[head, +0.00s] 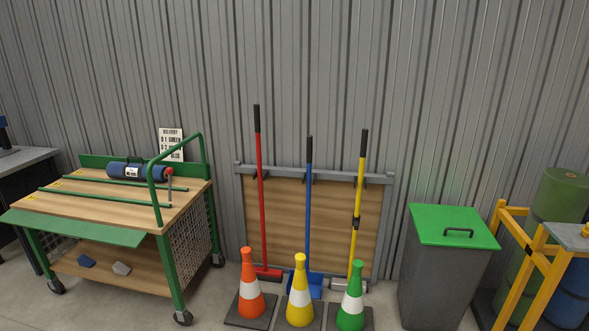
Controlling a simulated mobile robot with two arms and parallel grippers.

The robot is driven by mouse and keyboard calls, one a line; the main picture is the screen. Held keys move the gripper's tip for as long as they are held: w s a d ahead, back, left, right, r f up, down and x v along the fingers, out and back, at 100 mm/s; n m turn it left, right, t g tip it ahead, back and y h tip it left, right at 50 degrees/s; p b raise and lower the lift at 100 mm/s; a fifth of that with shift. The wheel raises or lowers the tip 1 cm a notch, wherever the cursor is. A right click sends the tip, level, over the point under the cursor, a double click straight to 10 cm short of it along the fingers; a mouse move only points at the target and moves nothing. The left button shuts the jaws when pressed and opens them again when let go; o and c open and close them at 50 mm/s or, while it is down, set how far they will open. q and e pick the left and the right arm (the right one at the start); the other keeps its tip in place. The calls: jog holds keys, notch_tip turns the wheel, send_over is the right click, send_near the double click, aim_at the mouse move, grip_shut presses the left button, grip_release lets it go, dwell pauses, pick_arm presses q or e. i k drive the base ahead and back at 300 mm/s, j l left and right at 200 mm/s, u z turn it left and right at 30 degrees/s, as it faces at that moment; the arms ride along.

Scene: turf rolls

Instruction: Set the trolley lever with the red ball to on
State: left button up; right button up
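The trolley (112,205) stands at the left, with a wooden top, green frame and a green push handle on its right end. The lever with the red ball (169,172) is at the right end of the trolley top, by the handle. Its grey rod stands roughly upright with the red ball at its upper end. I cannot read any on or off marking beside it. A blue roll (139,172) lies on the top, left of the lever, touching or close to the ball in this view. Neither of my grippers is in view.
Orange (249,282), yellow (299,289) and green (351,296) cones stand on the floor right of the trolley. Behind them a rack (338,228) holds red, blue and yellow long-handled tools. A grey bin (440,285) with a green lid and a yellow frame (532,265) stand at right.

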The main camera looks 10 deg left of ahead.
aim_at(169, 171)
jog(key=i+l+u, duration=0.1)
jog(key=i+u, duration=0.3)
jog(key=i+l+u, duration=0.2)
jog(key=i+u, duration=0.2)
jog(key=i+l+u, duration=0.3)
jog(key=u, duration=0.15)
jog(key=i+l+u, duration=0.4)
jog(key=k, duration=0.05)
